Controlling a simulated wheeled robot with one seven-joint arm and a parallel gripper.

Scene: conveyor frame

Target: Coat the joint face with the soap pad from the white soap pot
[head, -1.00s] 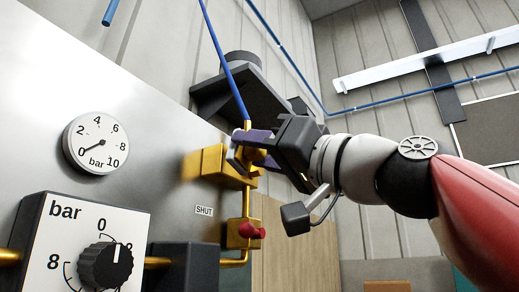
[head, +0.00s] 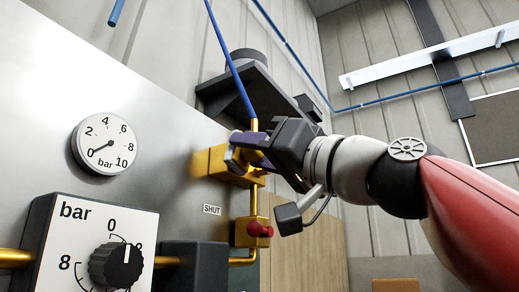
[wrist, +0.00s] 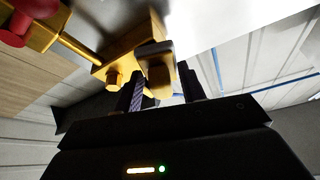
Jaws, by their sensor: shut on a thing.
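My gripper (head: 252,150) has dark fingers with purple pads, also in the wrist view (wrist: 162,90). It is shut on a small yellowish block with a grey end (wrist: 155,48), which I take to be the soap pad. The pad is in front of the brass joint block (head: 207,162) on the steel panel; the joint block also shows in the wrist view (wrist: 128,42). The grey end overlaps the joint block in view; I cannot tell whether they touch. The joint face is mostly hidden by the gripper. No white soap pot is in view.
A blue hose (head: 232,65) drops to the fitting above my gripper. Below are a red knob (head: 258,230) on a brass valve and a "SHUT" label (head: 212,210). A gauge (head: 104,144) reads near 0, above a regulator dial (head: 115,264). A dark bracket (head: 250,95) juts out above.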

